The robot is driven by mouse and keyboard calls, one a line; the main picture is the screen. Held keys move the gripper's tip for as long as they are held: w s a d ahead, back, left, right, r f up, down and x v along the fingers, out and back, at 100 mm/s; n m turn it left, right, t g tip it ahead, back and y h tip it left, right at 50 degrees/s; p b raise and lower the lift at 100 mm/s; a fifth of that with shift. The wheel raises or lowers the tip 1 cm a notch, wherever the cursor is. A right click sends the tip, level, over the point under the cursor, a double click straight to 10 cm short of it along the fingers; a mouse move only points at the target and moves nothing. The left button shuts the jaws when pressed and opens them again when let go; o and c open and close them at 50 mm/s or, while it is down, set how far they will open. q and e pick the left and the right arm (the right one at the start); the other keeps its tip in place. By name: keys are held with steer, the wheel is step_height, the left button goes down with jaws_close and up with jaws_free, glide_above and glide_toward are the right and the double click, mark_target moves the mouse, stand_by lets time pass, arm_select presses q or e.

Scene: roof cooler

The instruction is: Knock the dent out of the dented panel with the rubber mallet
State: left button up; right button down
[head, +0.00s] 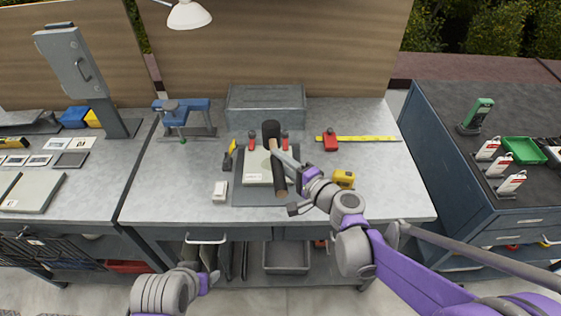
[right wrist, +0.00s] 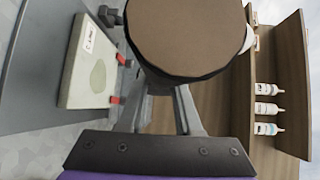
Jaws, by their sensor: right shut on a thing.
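The rubber mallet has a black head (head: 271,130) and a wooden handle (head: 279,180). My right gripper (head: 281,158) is shut on the mallet and holds it over the panel. In the right wrist view, the mallet's broad brown face (right wrist: 185,38) fills the top middle, in front of my fingers (right wrist: 160,112). The dented panel (head: 255,178) is a pale plate with a white label, lying on a dark mat (head: 240,197). The right wrist view shows the panel (right wrist: 75,95) with a darker oval patch; the mallet appears apart from it. My left gripper (head: 212,279) is low, before the bench; its jaws are unclear.
Red clamps (head: 252,141) stand at the panel's far edge. A yellow-handled tool (head: 229,155), a white box (head: 220,191), a yellow tape measure (head: 344,179) and a yellow ruler (head: 370,139) lie around. A grey bin (head: 265,107) stands behind. The bench's right front is clear.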

steer(key=shift+w+r, duration=0.1)
steer(key=shift+r, duration=0.05)
steer(key=shift+f, duration=0.3)
step_height(320, 180, down, 8)
steer(key=b, duration=0.6)
steer(key=shift+f+b, duration=0.15)
steer(key=shift+b, duration=0.25)
steer(key=shift+s+r+p, duration=0.2)
steer(key=shift+r+p, duration=0.1)
steer(key=shift+r, duration=0.05)
steer(key=shift+w+r, duration=0.2)
steer(key=shift+r, duration=0.05)
step_height(320, 180, up, 5)
steer(key=p, duration=0.4)
steer(key=shift+f, duration=0.1)
steer(key=shift+r+p, duration=0.35)
steer(key=shift+r, duration=0.05)
